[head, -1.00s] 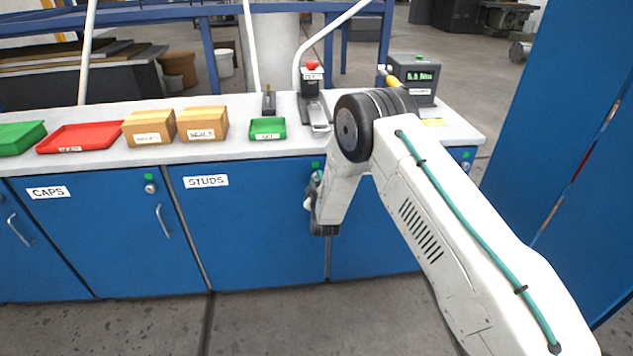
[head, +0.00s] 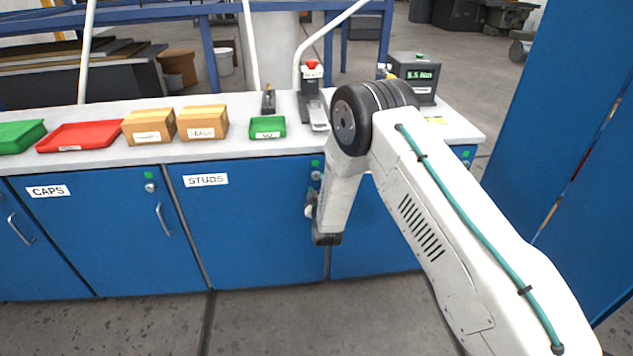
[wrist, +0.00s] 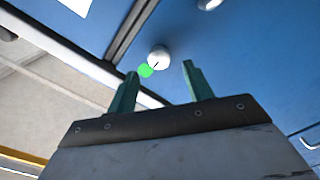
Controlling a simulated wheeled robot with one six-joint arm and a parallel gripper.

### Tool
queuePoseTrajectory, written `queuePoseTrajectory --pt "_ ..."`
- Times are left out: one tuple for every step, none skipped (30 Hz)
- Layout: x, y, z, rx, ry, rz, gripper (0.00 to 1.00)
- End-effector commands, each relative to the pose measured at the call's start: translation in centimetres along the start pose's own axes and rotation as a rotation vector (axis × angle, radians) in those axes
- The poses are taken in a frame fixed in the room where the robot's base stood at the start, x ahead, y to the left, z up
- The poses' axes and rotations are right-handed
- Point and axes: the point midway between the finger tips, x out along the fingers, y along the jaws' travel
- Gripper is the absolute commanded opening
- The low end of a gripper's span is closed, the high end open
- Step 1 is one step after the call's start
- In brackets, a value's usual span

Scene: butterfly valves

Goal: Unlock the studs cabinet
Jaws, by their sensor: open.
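The studs cabinet (head: 250,235) is a blue door with a white STUDS label (head: 205,180). Its round silver lock (head: 315,175) sits at the door's upper right, below a small green marker (head: 315,163). In the wrist view, a round pale lock (wrist: 158,57) with a short dark slot and a green marker (wrist: 146,71) shows just beyond the fingertips. My gripper (wrist: 160,78) is open, its two teal fingers apart with nothing between them; the lock lies in line with the gap. In the head view my arm hides the fingers, and the door's handle cannot be made out.
The caps cabinet (head: 95,240) is to the left, with its own lock and handle (head: 163,218). The worktop (head: 225,150) above holds cardboard boxes (head: 203,122), a red tray (head: 80,136), green trays (head: 267,127) and a display box (head: 415,76). Blue panels stand at right.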

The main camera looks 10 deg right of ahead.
Motion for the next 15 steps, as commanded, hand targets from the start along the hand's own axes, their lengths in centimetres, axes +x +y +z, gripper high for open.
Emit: queuePoseTrajectory --pt "-0.9 -0.1 0.0 -0.001 -0.001 -0.003 0.51" --pt "-1.4 -0.1 0.0 -0.001 -0.001 -0.003 0.51" --pt "-2.0 0.0 0.0 -0.001 0.000 -0.002 0.51" --pt "-2.4 -0.1 0.0 -0.001 -0.001 -0.003 0.51" --pt "-2.7 0.0 0.0 0.000 -0.001 -0.002 0.51" --pt "-3.1 0.0 0.0 0.000 0.000 -0.001 0.51" --pt "-3.3 0.0 0.0 0.000 0.000 -0.001 0.51" --pt "-3.5 0.0 0.0 0.000 0.000 -0.001 0.51" --pt "-3.6 0.0 0.0 0.000 0.000 -0.001 0.51" --pt "-3.7 0.0 0.0 0.000 0.000 -0.001 0.51" --pt "-3.8 0.0 0.0 0.000 0.000 -0.001 0.51" --pt "-3.8 0.0 0.0 0.000 0.000 0.000 0.51" --pt "-3.8 0.0 0.0 0.000 0.000 0.000 0.51" --pt "-3.8 0.0 0.0 0.000 0.000 0.000 0.51" --pt "-3.8 0.0 0.0 0.000 0.000 0.000 0.51"
